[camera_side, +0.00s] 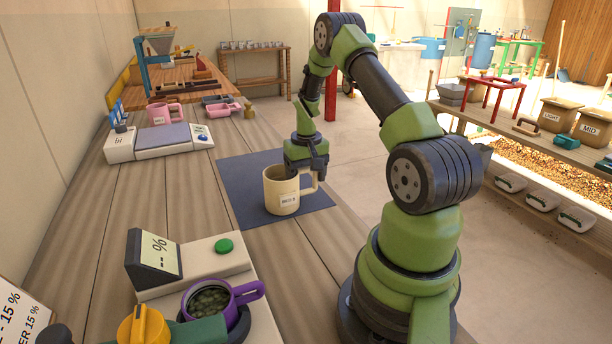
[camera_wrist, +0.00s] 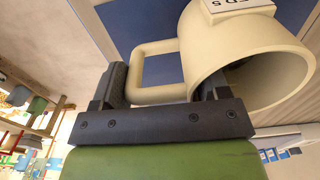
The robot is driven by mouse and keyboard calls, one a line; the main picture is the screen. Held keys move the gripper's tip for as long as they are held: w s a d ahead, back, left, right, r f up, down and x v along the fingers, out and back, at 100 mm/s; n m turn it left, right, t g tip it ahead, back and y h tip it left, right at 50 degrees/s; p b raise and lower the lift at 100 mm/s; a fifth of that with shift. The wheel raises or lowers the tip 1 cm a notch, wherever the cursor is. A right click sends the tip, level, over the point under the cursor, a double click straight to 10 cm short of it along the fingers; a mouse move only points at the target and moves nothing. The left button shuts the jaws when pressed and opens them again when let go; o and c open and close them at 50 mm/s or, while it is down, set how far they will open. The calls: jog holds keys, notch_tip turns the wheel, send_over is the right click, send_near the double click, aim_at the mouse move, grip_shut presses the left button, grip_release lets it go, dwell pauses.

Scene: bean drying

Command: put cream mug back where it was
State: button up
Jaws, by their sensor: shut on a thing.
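The cream mug (camera_side: 281,191) is upright at the dark blue mat (camera_side: 240,182) in the side view, with a small white label on its front. My gripper (camera_side: 306,172) is at the mug's right side, shut on its handle. In the wrist view the mug (camera_wrist: 262,62) fills the upper right, its open mouth towards the camera. There the jaws (camera_wrist: 160,95) sit either side of the handle (camera_wrist: 150,50). I cannot tell whether the mug's base touches the mat.
A purple mug (camera_side: 215,300) with green beans sits in a device with a display (camera_side: 155,257) at the front. The wooden table (camera_side: 150,205) is clear left of the mat.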

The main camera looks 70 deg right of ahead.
jog(key=o, duration=1.1)
jog(key=shift+f, duration=0.15)
